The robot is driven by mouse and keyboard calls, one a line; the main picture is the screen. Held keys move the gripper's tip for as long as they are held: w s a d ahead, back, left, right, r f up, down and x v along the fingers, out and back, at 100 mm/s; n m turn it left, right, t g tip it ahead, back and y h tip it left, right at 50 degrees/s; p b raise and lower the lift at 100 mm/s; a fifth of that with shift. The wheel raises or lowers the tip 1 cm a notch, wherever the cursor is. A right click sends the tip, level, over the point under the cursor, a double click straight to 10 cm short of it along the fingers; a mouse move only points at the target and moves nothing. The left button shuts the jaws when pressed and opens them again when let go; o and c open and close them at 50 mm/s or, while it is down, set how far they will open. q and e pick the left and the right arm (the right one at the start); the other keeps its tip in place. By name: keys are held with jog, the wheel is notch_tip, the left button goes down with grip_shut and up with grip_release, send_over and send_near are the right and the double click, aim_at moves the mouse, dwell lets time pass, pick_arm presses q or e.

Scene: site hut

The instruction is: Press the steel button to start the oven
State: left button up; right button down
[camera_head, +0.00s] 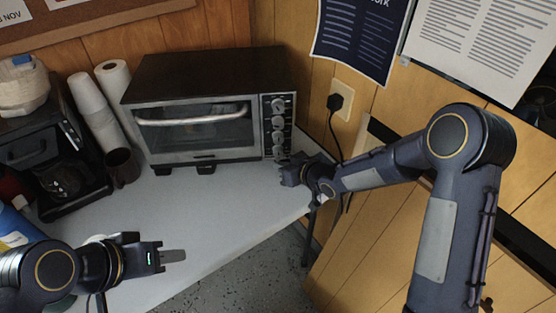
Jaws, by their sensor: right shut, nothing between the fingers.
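The toaster oven (205,105) stands at the back of the white table, its glass door shut under a long steel handle (192,116). Its control panel (266,130) on the right side carries several round knobs in a column. I cannot clearly make out the steel button; the low end of the panel is partly behind my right gripper. My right gripper (284,168) is shut and empty, close in front of the panel's lower end; I cannot tell whether it touches. My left gripper (172,256) is over the table's front edge, seen side-on, with nothing visible in it.
The white table (210,205) is clear before the oven.

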jog(key=shift+w, duration=0.35)
dwell(0.6)
jog(key=shift+s, duration=0.1)
jog(key=shift+s+b, duration=0.45)
jog(key=shift+s, duration=0.25)
jog(key=shift+s+d+f+b, duration=0.1)
jog(key=shift+s+b, duration=0.35)
jog(key=shift+s, duration=0.1)
jog(key=shift+s+d+b, duration=0.15)
jog(key=shift+s+b, duration=0.5)
jog(key=shift+s, duration=0.6)
jog(key=shift+s+d, duration=0.1)
jog(key=shift+s, duration=0.6)
